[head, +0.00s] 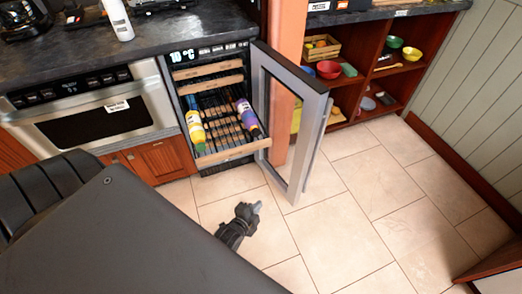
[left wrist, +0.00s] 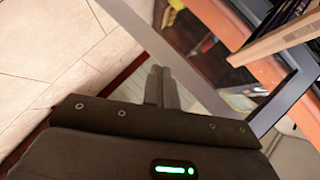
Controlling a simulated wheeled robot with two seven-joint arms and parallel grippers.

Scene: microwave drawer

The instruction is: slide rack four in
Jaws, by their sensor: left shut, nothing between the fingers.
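A wine cooler with its display lit has several wooden-fronted racks. One low rack (head: 232,153) is pulled out and carries a yellow-green bottle (head: 195,130) at left and a purple-labelled bottle (head: 247,116) at right. Its number cannot be read. Upper racks (head: 208,82) sit further in. My left gripper (head: 254,207) is shut and empty, out over the floor in front of the cooler and apart from the rack. In the left wrist view its fingers (left wrist: 160,78) are together, with a wooden rack front (left wrist: 275,40) at upper right. My right gripper is not in view.
The cooler's glass door (head: 310,125) stands open to the right of the pulled-out rack, projecting into the room. An oven (head: 90,110) is at left under the dark counter. Open shelves (head: 365,75) with bowls are at back right. The tiled floor (head: 385,210) is clear.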

